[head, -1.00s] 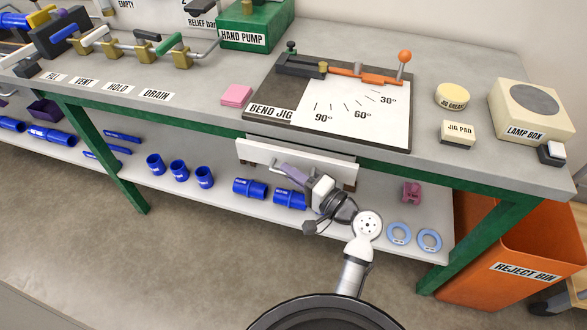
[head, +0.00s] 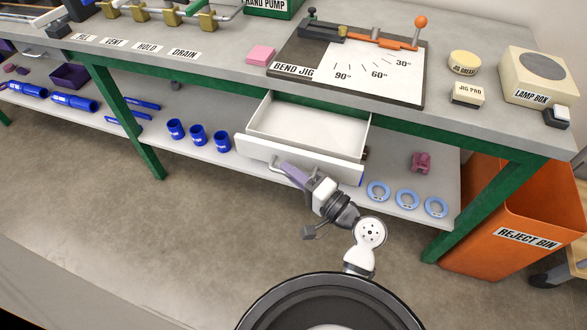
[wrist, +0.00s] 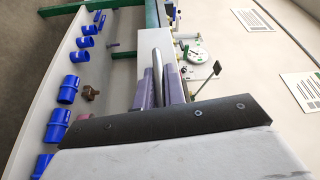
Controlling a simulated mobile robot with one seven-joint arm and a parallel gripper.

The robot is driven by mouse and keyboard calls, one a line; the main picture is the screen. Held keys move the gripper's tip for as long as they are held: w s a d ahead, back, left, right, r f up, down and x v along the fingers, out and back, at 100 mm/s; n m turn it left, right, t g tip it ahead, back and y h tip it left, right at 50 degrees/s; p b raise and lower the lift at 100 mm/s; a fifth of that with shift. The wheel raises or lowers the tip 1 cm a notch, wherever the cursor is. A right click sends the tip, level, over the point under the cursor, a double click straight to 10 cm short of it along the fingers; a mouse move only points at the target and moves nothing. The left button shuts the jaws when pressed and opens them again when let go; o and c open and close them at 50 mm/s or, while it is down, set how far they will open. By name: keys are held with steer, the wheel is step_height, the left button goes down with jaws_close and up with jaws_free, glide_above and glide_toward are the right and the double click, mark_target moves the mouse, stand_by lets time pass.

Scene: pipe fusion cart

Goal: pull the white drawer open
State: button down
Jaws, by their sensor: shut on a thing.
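The white drawer (head: 300,160) hangs under the bench top below the bend jig. It stands part way out, and its inside looks empty in the head view. Its front carries a grey bar handle (head: 277,167). My gripper (head: 292,173) is at the drawer front, shut on the handle. In the wrist view the purple fingers (wrist: 160,88) lie on both sides of the curved grey handle (wrist: 167,62). The far end of the handle's grip is partly hidden by the fingers.
The bench top holds the bend jig (head: 350,70), a pink block (head: 261,54) and the lamp box (head: 538,75). The lower shelf holds blue fittings (head: 198,136) and light blue rings (head: 407,199). An orange reject bin (head: 520,215) stands at right. The floor in front is clear.

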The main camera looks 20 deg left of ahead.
steer(key=c, duration=1.5)
jaws_free()
steer(key=shift+d, duration=0.1)
